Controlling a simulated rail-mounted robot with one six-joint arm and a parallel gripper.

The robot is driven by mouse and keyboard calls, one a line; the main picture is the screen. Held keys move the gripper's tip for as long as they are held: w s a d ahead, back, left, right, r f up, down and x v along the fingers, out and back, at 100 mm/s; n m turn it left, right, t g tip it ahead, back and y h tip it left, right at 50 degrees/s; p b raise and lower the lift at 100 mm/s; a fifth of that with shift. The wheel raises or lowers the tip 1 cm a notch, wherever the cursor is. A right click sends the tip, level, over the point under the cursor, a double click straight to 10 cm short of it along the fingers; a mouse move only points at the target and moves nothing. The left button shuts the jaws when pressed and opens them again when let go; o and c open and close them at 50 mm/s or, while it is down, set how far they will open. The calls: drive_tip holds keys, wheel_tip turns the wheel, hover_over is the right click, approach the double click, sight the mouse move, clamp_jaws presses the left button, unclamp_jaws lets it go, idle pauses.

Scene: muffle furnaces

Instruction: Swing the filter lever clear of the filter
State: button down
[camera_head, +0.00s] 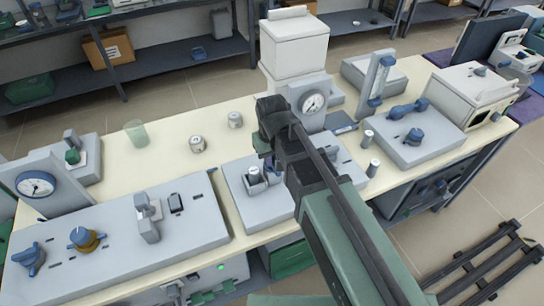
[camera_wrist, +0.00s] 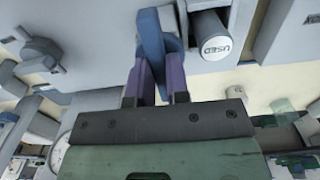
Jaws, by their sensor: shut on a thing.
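The filter lever shows in the wrist view as a blue bar (camera_wrist: 150,36) on a pale grey panel (camera_wrist: 80,15). My gripper (camera_wrist: 160,72) has its two purple fingers on either side of the bar, shut on it. The filter (camera_wrist: 209,36), a light cylinder marked "USED", sits just right of the lever in the wrist view. In the head view the filter (camera_head: 254,173) stands on the middle grey unit, and my gripper (camera_head: 271,165) is right beside it. My arm hides most of the lever there.
A gauge (camera_head: 313,103) and white furnace (camera_head: 294,50) are behind my arm. Two small cylinders (camera_head: 367,138) and (camera_head: 373,168) stand to the right.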

drive_tip(key=c, duration=1.1)
unclamp_jaws()
wheel_tip(320, 180, up, 11)
drive_tip(key=p, duration=1)
drive_tip(key=shift+p, duration=0.4)
drive_tip(key=shift+f, duration=0.1)
